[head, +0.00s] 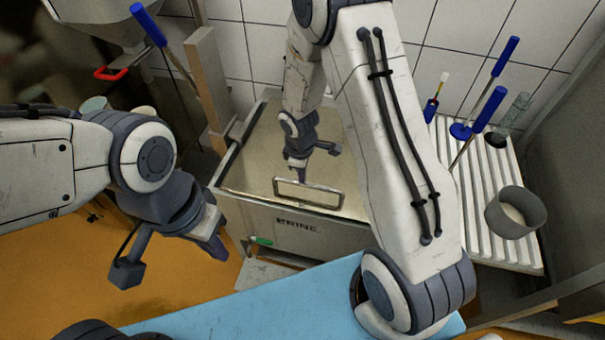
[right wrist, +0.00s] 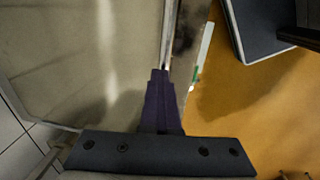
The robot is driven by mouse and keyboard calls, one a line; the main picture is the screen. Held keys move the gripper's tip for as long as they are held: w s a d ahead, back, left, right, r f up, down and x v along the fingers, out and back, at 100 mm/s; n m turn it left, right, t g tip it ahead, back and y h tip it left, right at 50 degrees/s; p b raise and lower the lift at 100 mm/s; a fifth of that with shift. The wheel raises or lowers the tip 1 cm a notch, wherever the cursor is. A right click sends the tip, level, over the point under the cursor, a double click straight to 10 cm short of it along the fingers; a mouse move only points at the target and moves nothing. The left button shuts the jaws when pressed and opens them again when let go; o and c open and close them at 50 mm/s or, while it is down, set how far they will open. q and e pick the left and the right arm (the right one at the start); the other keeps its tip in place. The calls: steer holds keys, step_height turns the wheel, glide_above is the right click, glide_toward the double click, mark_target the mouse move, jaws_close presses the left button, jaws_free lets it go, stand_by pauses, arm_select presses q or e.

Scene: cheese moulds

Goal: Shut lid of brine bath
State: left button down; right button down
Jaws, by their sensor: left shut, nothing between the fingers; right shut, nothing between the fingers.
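The brine bath (head: 298,228) is a metal tank with "BRINE" on its front, at the centre of the head view. Its lid (head: 245,165) is a pale metal panel that appears to lie flat across the top, with a rectangular handle (head: 310,196) at its front edge. My right gripper (head: 299,178) is shut and empty, its tip just above or at the handle; contact cannot be told. In the right wrist view its fingers (right wrist: 160,75) point along the lid's edge, with the lid (right wrist: 70,65) at left. My left gripper (head: 218,246) is shut and empty, left of the bath.
A ribbed white drainboard (head: 480,205) at right holds a grey cup (head: 516,212) and several blue-handled tools. A light blue surface (head: 290,300) lies in front. A post (head: 208,85) stands at the bath's back left. Orange floor (head: 60,255) is open at left.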

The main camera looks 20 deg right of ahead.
stand_by(0.9)
steer(key=c, duration=0.8)
jaws_free()
step_height(320, 180, up, 10)
steer(key=s, duration=0.1)
steer(key=shift+a+r, duration=0.2)
steer(key=shift+a, duration=0.15)
